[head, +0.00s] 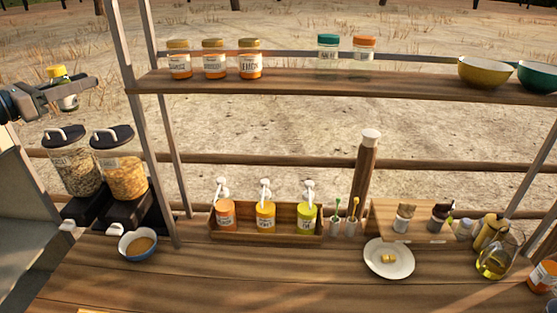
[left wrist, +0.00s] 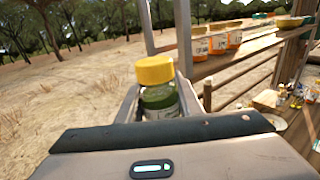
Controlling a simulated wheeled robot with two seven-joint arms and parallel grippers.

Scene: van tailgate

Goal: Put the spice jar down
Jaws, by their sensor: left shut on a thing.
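My right gripper is not in view.
Below, the wooden counter (head: 220,275) has dispensers (head: 120,170), a pump-bottle box (head: 265,238) and a plate (head: 389,270). The metal post (head: 145,130) stands close to my gripper.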

